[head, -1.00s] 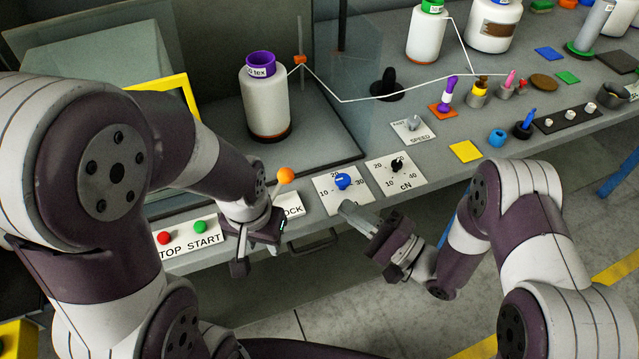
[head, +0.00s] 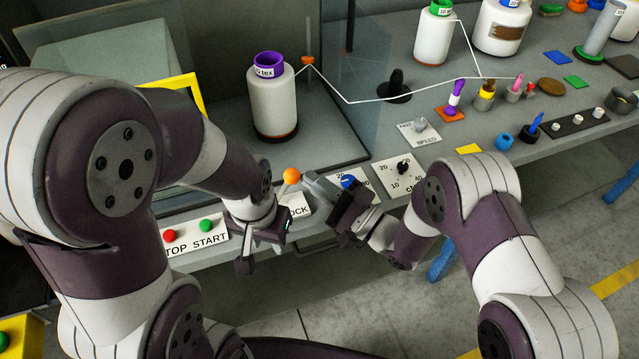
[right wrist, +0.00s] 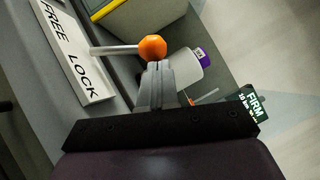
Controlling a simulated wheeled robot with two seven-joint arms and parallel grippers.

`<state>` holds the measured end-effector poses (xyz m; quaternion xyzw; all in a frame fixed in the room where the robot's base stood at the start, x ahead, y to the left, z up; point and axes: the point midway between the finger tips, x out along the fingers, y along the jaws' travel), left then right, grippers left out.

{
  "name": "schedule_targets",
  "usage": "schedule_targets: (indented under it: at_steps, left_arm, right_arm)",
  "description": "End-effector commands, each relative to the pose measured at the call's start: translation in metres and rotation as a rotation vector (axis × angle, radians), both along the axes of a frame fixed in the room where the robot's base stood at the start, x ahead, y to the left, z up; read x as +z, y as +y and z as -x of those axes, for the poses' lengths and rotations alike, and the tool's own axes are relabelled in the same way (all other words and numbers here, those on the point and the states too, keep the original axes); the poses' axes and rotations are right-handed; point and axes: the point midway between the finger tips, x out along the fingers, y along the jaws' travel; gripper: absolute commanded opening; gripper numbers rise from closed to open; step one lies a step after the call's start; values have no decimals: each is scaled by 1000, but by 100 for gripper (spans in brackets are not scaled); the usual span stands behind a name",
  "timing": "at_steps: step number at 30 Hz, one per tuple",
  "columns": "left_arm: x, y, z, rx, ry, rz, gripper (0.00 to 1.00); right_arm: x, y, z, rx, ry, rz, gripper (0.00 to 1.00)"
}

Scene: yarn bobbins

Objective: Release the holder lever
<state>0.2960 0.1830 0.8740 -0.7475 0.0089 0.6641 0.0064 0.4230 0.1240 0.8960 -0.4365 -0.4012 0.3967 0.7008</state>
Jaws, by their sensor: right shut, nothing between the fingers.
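The holder lever is a grey rod with an orange ball knob (head: 291,176), standing on the white FREE/LOCK plate (head: 300,207). In the right wrist view the orange knob (right wrist: 152,47) is at the top centre, its rod running left to the plate (right wrist: 72,55). My right gripper (head: 311,180) is shut and empty, its tips close beside the knob's right side in the head view. In the right wrist view the shut fingers (right wrist: 158,70) overlap the knob's lower edge; I cannot tell if they touch. My left gripper (head: 264,250) hangs left of the plate; its jaw opening is unclear.
Red STOP and green START buttons (head: 206,226) lie left of the lever. The blue dial (head: 348,182), partly behind my right gripper, and the black cN dial (head: 403,167) are to the right. A white bobbin (head: 272,105) with a purple top stands behind.

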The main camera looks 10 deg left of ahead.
Motion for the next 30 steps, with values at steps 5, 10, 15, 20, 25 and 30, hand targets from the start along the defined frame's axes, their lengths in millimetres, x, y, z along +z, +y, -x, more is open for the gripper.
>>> schedule_targets:
  at_steps: [5,10,15,20,25,30]
  left_arm:
    - [3,0,0,0,0,0,38]
    - [16,0,0,0,0,0,38]
    - [38,0,0,0,0,0,38]
    - [63,0,0,0,0,0,38]
    - [86,0,0,0,0,0,38]
    - [105,0,0,0,0,0,38]
  right_arm:
    - [2,0,0,0,-6,9,0]
    - [10,3,2,0,-36,53,0]
    - [22,10,7,1,-98,145,0]
    - [33,20,14,2,-178,263,0]
    - [40,32,22,3,-269,398,0]
    - [44,45,31,4,-360,530,0]
